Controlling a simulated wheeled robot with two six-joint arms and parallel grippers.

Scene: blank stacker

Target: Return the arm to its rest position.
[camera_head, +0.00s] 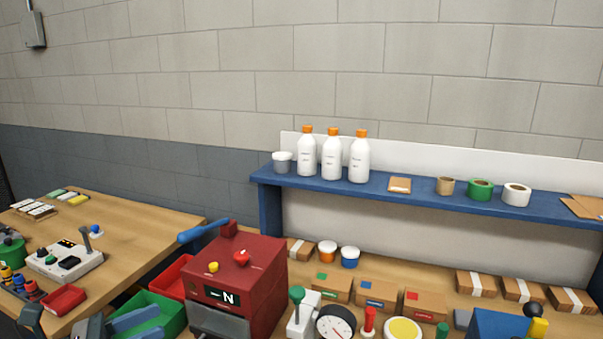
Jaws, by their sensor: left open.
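My left gripper (160,321) shows at the bottom edge, left of centre. Its two blue-grey fingers are apart, with nothing seen between them. They point right, in front of the green bin (172,304) and left of the red machine (262,275). Much of my left arm is cut off by the bottom edge. My right gripper is not in view.
The red machine has a blue lever (203,231) reaching left. A wooden side table (150,228) with controls stands at left. A blue shelf (420,201) holds bottles (332,157) and tape rolls. Cartons (377,293) and a dial gauge (335,323) crowd the bench.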

